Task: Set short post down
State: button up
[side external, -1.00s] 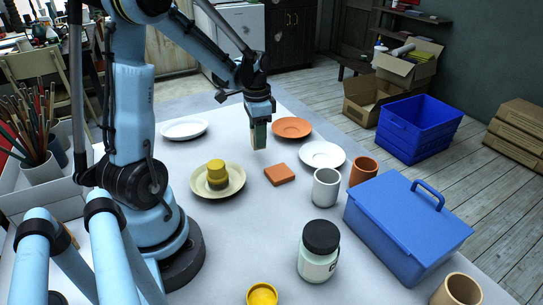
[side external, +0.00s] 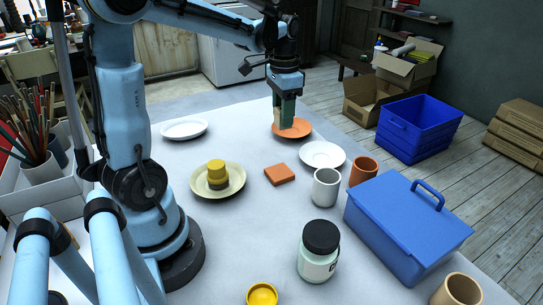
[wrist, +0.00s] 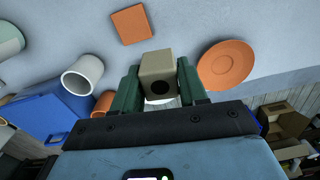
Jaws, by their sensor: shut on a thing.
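In the side view my gripper (side external: 286,112) points straight down at the far part of the table. The post is partly hidden by a finger there, and its lower end overlaps the orange plate (side external: 302,131) in the picture. The orange plate lies right of the gripper in the wrist view (wrist: 227,65). Whether the post touches anything below is unclear.
An orange square tile (side external: 279,174) and a white plate (side external: 322,154) lie nearer the camera. A cream plate (side external: 234,183) carries stacked yellow and dark pieces (side external: 217,173). Another white plate (side external: 184,129), a grey cup (side external: 326,187), an orange cup (side external: 363,170) and a blue toolbox (side external: 407,228) stand around.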

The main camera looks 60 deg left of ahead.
jog(key=w+a+n, duration=0.1)
jog(key=w+a, duration=0.2)
jog(key=a, duration=0.7)
jog(key=s+a+f, duration=0.1)
jog(key=a+f, duration=0.1)
jog(key=a, duration=0.1)
jog(key=s+a+f, duration=0.1)
jog(key=a+f, duration=0.2)
jog(key=a, duration=0.1)
jog(key=s+a+f, duration=0.1)
jog(key=a+f, duration=0.1)
jog(key=a, duration=0.2)
jog(key=shift+s+a+f, duration=0.15)
jog(key=shift+a+f, duration=0.05)
jog(key=shift+a, duration=0.05)
jog(key=shift+a+f, duration=0.1)
jog(key=shift+f, duration=1.95)
jog(key=shift+f, duration=0.1)
jog(key=o, duration=1.1)
